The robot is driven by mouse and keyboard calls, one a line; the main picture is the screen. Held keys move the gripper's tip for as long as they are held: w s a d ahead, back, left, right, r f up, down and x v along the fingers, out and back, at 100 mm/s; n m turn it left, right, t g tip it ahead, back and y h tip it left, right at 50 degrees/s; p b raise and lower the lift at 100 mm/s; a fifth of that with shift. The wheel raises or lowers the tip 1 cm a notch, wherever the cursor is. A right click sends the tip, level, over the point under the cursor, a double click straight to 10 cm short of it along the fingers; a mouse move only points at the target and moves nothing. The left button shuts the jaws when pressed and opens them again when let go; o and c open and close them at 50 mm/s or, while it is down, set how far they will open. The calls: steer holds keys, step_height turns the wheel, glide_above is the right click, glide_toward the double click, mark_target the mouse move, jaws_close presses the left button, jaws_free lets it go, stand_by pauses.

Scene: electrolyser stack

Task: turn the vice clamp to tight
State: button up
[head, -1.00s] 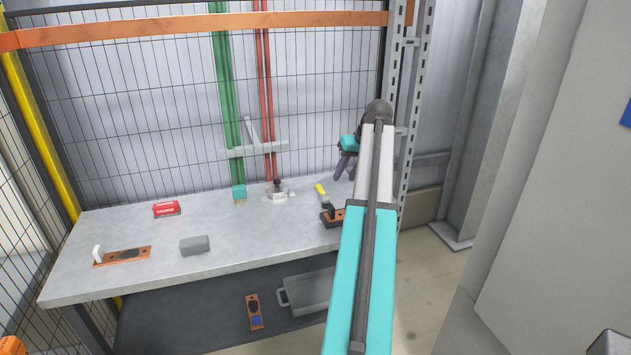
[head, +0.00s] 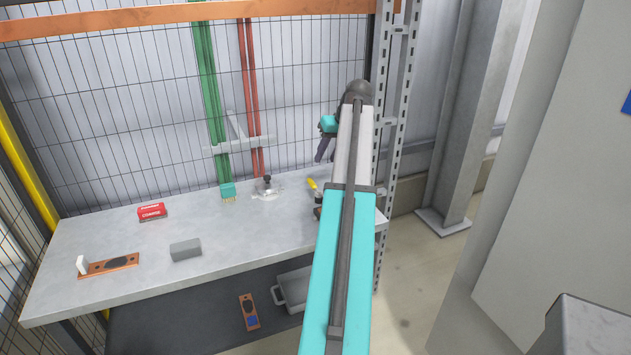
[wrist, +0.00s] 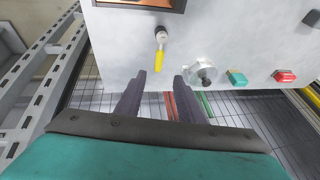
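A yellow lever (head: 313,184) with a pale round pivot stands near the right end of the bench; it seems to be the vice clamp's handle, but I cannot be sure. In the wrist view the yellow lever (wrist: 161,51) shows just beyond my fingertips. Its pivot is at the upper end. My gripper (wrist: 160,78) is open and empty, its two dark fingers apart and not visibly touching the lever. In the head view my gripper (head: 320,156) hangs above the bench's back right, partly hidden by my arm.
A slotted metal post (head: 393,130) stands right; a mesh fence is behind.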

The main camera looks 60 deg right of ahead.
mark_target(313, 183)
steer(key=shift+p+x, duration=1.65)
steer(key=shift+x, duration=5.05)
steer(key=shift+s, duration=0.1)
